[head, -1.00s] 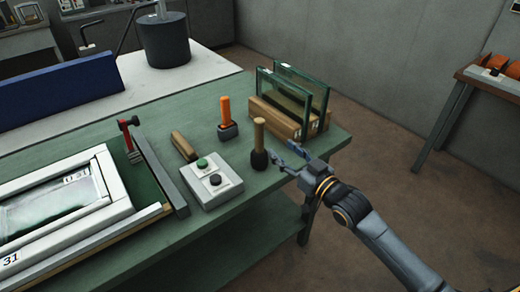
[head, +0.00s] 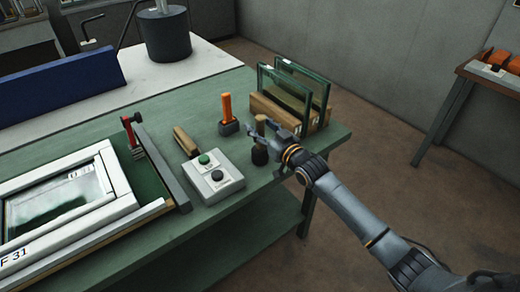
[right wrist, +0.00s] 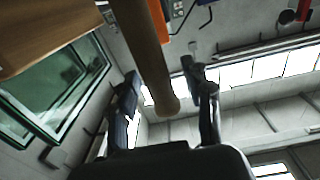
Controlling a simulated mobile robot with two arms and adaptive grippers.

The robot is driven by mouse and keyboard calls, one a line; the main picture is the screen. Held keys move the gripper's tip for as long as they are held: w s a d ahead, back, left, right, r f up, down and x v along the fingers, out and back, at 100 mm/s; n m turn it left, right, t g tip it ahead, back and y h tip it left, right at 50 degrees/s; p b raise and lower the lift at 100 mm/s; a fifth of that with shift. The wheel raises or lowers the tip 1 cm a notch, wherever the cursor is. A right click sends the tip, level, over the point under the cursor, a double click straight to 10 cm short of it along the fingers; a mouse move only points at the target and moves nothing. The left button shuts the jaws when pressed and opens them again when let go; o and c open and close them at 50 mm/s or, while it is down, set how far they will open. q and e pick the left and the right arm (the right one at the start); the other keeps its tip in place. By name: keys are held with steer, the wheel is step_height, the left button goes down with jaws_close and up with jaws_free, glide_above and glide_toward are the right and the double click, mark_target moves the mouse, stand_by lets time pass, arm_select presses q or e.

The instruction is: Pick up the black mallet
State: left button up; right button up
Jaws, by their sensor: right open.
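The black mallet stands head-down on the green table, with its black head (head: 260,156) on the tabletop and its wooden handle (head: 260,124) pointing up. My right gripper (head: 268,132) is at the handle, coming from the right. In the right wrist view the handle (right wrist: 150,60) lies between the two spread fingers of the gripper (right wrist: 160,70), with clear room at the right finger. I cannot tell whether the left finger touches it. My left gripper is not in view.
An orange-handled mallet (head: 227,106) stands just behind. Glass panes in a wooden rack (head: 270,112) are close behind the gripper. A white frame (head: 120,180) lies further left.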

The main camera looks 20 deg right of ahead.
steer(key=shift+c, duration=0.2)
jaws_close()
steer(key=shift+r, duration=0.1)
steer(key=shift+r, duration=0.15)
